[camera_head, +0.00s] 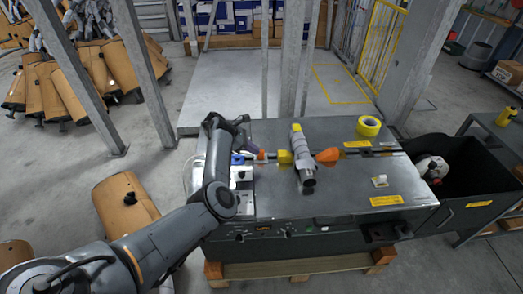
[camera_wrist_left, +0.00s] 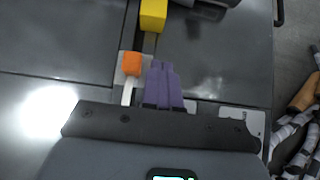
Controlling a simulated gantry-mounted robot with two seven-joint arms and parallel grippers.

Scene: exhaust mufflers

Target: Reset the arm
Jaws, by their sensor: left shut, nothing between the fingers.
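My left arm (camera_head: 215,165) reaches in from the lower left of the head view and bends over the left end of the dark workbench machine (camera_head: 350,190). My left gripper (camera_head: 252,148) has purple fingers and points towards the machine top. In the left wrist view its purple fingers (camera_wrist_left: 163,72) are together with nothing between them. An orange block (camera_wrist_left: 132,63) is just left of the fingertips, and a yellow block (camera_wrist_left: 153,15) is beyond them. My right gripper is not in either view.
A grey metal pipe part (camera_head: 299,147) lies across the machine, between a yellow block (camera_head: 285,157) and an orange cone (camera_head: 327,156). A yellow tape roll (camera_head: 369,126) lies at the back right. A black bin (camera_head: 480,165) stands at right. Brown mufflers (camera_head: 125,200) stand at left.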

